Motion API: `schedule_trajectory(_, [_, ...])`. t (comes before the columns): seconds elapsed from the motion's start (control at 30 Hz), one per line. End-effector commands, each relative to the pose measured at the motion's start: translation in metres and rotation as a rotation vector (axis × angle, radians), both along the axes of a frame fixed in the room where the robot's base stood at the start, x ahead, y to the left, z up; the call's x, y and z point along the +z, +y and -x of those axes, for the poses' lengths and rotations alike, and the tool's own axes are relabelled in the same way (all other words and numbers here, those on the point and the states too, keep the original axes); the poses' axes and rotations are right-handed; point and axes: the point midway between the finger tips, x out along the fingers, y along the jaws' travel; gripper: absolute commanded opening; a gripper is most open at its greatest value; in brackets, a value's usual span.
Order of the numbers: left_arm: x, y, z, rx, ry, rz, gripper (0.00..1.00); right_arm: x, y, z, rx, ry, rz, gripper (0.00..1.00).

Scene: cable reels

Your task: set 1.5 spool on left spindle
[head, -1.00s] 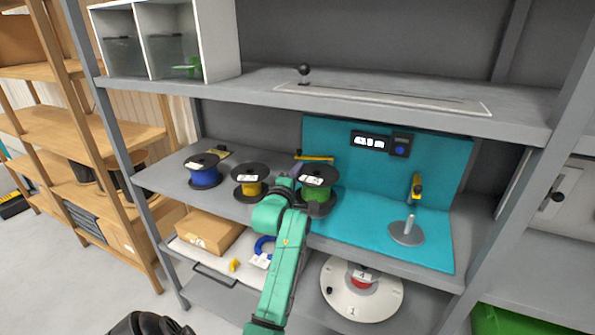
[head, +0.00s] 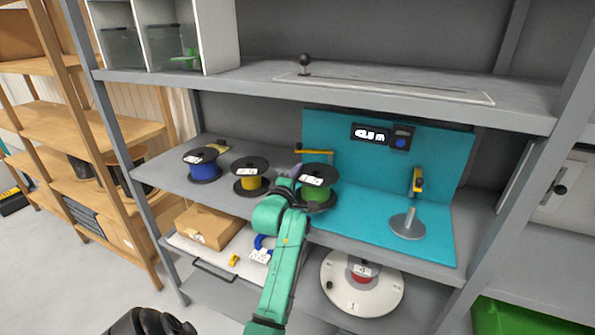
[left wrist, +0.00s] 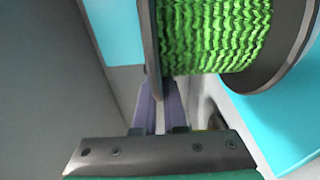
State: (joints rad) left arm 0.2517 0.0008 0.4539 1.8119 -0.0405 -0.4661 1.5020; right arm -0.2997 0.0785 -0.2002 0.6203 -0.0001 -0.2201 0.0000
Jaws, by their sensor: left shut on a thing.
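A spool of green cable (head: 315,181) with black flanges and a white label stands on the left edge of the teal panel. My left gripper (head: 296,173) is at its left side. In the left wrist view the purple fingers (left wrist: 158,108) are shut at the flange of the green spool (left wrist: 215,35). A bare upright spindle on a round grey base (head: 408,224) stands on the teal mat to the right. A yellow spool (head: 250,182) and a blue spool (head: 202,168) stand to the left. Label writing is too small to read.
A small display (head: 384,136) and a yellow-black tool (head: 417,181) are on the teal back panel (head: 345,160). A shelf (head: 390,98) passes above. Below are a white disc (head: 340,296) and a cardboard box (head: 208,228). The mat around the bare spindle is clear.

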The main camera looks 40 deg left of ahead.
Motion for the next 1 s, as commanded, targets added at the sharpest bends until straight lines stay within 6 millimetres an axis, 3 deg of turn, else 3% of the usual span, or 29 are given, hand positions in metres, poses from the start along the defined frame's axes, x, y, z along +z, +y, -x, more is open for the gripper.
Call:
schedule_trajectory(0.47, [-0.010,0.000,0.000,0.001,-0.005,0.000,0.00,-0.007,0.000,0.000,0.000,0.000,0.000,0.50])
schedule_trajectory(0.6, [-0.010,0.000,0.000,0.001,-0.004,0.000,0.44,-0.007,0.000,0.000,0.000,0.001,0.001,0.50])
schedule_trajectory(0.8, [-0.011,0.000,0.000,0.000,-0.002,0.000,0.44,-0.007,-0.001,0.000,0.000,0.001,0.001,0.50])
schedule_trajectory(0.83, [-0.014,0.000,0.000,0.000,0.004,0.002,0.47,-0.007,-0.001,0.001,0.000,0.001,0.002,0.50])
schedule_trajectory(0.93, [-0.013,0.000,0.000,0.000,0.003,0.001,0.84,-0.007,-0.002,0.000,0.000,0.001,0.002,0.50])
schedule_trajectory(1.0, [-0.013,0.000,0.000,0.000,0.002,0.001,0.84,-0.007,-0.002,0.000,0.000,0.001,0.002,0.50])
